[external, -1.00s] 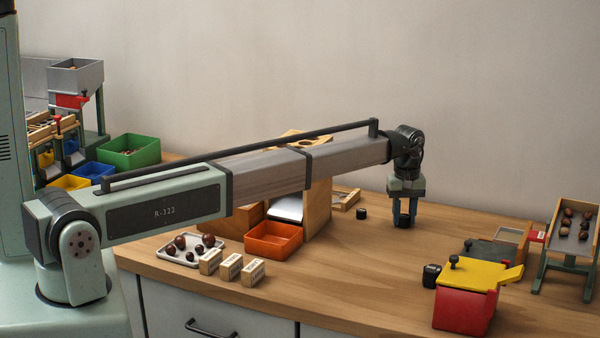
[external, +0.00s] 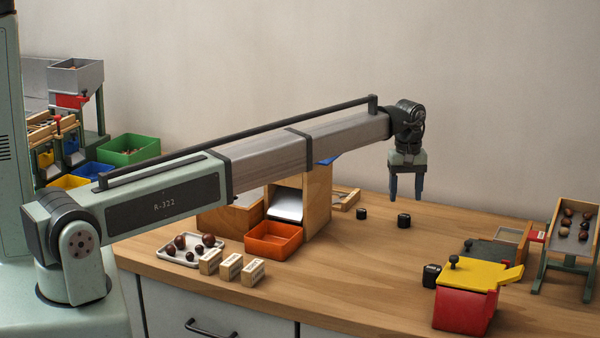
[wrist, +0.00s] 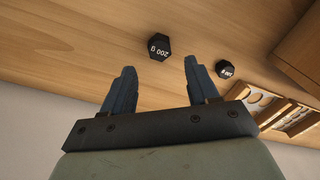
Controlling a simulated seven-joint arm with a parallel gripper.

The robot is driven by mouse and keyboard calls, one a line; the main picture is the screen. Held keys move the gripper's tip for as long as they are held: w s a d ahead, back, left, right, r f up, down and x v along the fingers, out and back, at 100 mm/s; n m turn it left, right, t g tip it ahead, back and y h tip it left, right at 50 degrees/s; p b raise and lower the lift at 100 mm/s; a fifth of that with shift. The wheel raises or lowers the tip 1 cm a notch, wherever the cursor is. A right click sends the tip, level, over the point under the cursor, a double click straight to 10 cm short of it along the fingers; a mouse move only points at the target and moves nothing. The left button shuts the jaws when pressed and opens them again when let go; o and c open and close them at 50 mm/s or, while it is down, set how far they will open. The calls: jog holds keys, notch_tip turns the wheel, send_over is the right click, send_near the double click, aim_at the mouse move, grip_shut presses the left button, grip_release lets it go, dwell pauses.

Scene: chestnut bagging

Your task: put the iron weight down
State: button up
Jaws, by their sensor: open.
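A black iron weight (external: 404,221) stands upright on the bare wooden table. In the wrist view the weight (wrist: 159,47) reads "200 g" on its top and lies beyond my fingertips. A smaller black weight (external: 361,214) stands to its left in the external view; it also shows in the wrist view (wrist: 225,69), its marking too small to read surely. My gripper (external: 406,198) hangs above the larger weight, fingers pointing down. Its two blue fingers are apart and empty in the wrist view (wrist: 160,68), with a gap between the fingertips and the weight.
An orange tray (external: 274,241) and a wooden stand (external: 318,205) are left of the weights. A red box with a yellow lid (external: 466,308) and another black weight (external: 431,276) are at front right. A rack of chestnuts (external: 568,241) stands far right. The table around the weights is clear.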

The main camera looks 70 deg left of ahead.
aim_at(404, 215)
jog(key=shift+r, duration=2.8)
jog(key=shift+o, duration=0.3)
jog(key=o, duration=0.4)
jog(key=shift+c, duration=0.2)
